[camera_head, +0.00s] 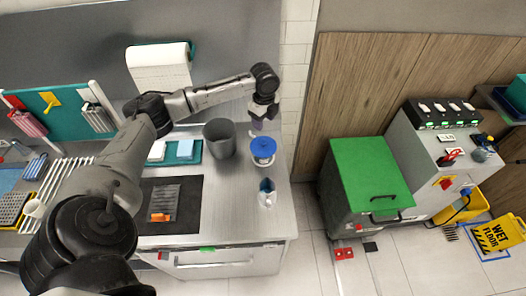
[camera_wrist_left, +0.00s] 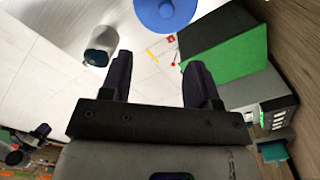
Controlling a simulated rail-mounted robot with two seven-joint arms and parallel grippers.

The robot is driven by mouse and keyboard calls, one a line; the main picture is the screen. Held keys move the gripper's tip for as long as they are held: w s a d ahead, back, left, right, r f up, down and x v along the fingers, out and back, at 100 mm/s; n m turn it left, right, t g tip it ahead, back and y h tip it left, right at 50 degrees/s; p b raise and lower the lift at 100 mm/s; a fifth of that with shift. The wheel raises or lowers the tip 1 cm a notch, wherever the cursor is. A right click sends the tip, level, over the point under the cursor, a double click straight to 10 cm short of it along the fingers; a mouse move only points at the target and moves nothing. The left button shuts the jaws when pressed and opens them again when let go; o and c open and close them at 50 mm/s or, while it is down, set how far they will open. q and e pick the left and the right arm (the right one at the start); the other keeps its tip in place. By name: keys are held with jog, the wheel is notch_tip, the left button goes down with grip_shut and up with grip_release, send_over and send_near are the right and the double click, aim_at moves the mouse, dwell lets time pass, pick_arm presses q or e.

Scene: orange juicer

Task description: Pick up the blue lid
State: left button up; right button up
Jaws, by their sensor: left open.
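The blue lid (camera_head: 263,147) is a round disc at the right end of the steel counter, and it seems to rest on top of something pale. In the left wrist view the blue lid (camera_wrist_left: 166,12) is cut off by the top edge, beyond my fingertips. My left gripper (camera_head: 259,125) hangs just above and behind the lid in the head view. In the wrist view my left gripper (camera_wrist_left: 159,66) is open, with nothing between its fingers. The gap between gripper and lid is hard to judge.
A grey pot (camera_head: 220,138) stands left of the lid. A small white and dark blue container (camera_head: 266,192) stands in front of it. A teal tray (camera_head: 177,152) lies further left. A green-topped bin (camera_head: 368,172) stands on the floor to the right, past the counter's edge.

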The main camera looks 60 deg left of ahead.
aim_at(263, 141)
pick_arm(q)
jog(key=f, duration=0.8)
jog(key=a+f, duration=0.1)
jog(key=f, duration=0.4)
jog(key=shift+w+f, duration=0.1)
jog(key=shift+w, duration=0.1)
jog(key=c, duration=1)
